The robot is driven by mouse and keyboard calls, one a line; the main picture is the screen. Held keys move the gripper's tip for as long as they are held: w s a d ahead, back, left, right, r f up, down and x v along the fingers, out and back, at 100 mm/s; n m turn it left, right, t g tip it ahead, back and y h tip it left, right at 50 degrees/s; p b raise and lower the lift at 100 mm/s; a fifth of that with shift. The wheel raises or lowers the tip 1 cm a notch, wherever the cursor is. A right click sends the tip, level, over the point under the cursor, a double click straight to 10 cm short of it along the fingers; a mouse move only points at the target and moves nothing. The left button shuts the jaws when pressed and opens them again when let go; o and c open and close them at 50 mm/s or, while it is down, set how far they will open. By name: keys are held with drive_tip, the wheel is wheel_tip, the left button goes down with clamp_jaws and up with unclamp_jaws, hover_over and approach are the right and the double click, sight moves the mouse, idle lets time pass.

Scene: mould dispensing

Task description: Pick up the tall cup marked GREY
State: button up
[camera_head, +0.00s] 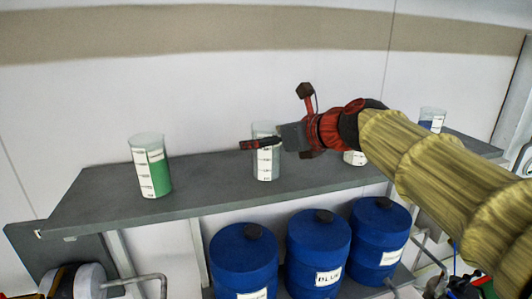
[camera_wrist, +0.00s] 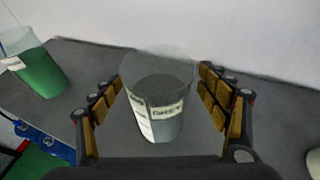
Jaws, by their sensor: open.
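The tall cup marked GREY (camera_wrist: 158,104) is a clear cup with grey contents and a white label. It stands upright on the grey shelf, in the middle of the wrist view. In the head view this cup (camera_head: 265,172) is partly hidden behind my gripper. My gripper (camera_wrist: 160,105) is open, with one finger on each side of the cup in the wrist view. Gaps show between the fingers and the cup. In the head view my gripper (camera_head: 262,143) crosses the cup's upper part.
A cup with green contents (camera_head: 152,166) stands to the left on the shelf (camera_head: 215,181). Another cup (camera_head: 354,158) is partly hidden by my arm, and a blue one (camera_head: 432,119) stands at the far right. Blue drums (camera_head: 318,250) stand below. A wall rises behind the shelf.

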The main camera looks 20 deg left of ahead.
drive_tip(key=shift+s+d+r, duration=0.1)
drive_tip(key=shift+s+r, duration=0.05)
drive_tip(key=shift+s, duration=0.05)
drive_tip(key=shift+c, duration=0.5)
drive_tip(key=shift+w, duration=0.15)
drive_tip(key=shift+c, duration=1.2)
drive_tip(key=c, duration=1.3)
